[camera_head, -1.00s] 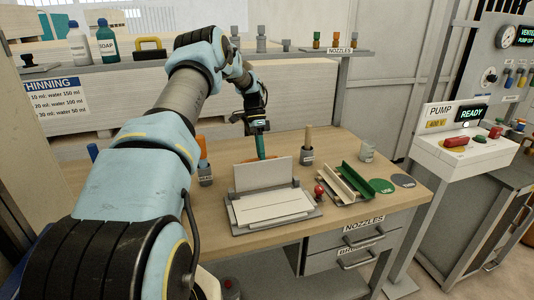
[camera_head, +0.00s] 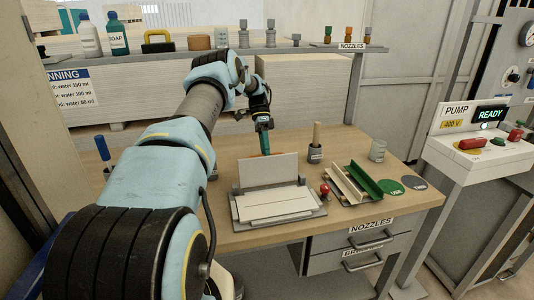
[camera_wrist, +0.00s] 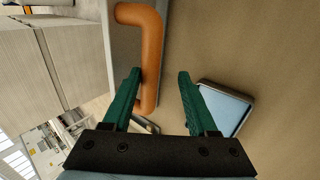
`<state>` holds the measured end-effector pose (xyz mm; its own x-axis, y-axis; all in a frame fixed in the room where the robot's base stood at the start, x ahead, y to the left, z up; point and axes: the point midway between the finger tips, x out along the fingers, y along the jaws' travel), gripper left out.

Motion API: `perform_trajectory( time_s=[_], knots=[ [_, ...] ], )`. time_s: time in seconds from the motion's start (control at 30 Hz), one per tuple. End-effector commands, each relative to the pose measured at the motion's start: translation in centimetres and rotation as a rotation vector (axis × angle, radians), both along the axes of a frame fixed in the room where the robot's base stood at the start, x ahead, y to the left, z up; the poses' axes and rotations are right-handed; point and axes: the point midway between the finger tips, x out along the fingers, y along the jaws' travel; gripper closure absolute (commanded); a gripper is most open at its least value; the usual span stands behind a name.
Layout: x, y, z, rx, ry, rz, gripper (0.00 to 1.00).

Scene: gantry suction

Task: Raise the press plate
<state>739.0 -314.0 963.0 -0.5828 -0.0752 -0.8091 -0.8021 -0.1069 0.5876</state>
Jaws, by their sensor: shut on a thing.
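The press plate (camera_head: 268,170) is a pale flat panel standing upright at the back of the grey press (camera_head: 236,211). A pale sheet or board (camera_head: 272,203) lies flat on the press bed in front of it. An orange bar handle (camera_wrist: 150,45) shows in the wrist view on a grey surface. My gripper (camera_head: 265,152) is low behind the upright plate in the head view, its tips partly hidden.
A red knob (camera_head: 324,188) stands right of the press. A cup with a wooden-handled tool (camera_head: 315,152), a green channel rack (camera_head: 366,185), round discs and a glass stand farther right. A blue-topped tray or device (camera_wrist: 225,108) lies right of my fingers. The table front is clear.

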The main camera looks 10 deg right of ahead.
Motion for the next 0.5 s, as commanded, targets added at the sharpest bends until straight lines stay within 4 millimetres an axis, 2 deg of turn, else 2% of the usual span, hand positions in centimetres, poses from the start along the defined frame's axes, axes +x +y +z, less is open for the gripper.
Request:
perform_trajectory(
  time_s=[0.03,0.17,0.5],
  knots=[
    [0.13,0.31,-0.24,0.006,-0.004,0.002,0.56],
    [0.05,0.21,-0.17,0.005,-0.002,0.001,0.43],
    [-0.11,-0.06,0.01,0.000,0.002,-0.001,0.43]
  ],
)
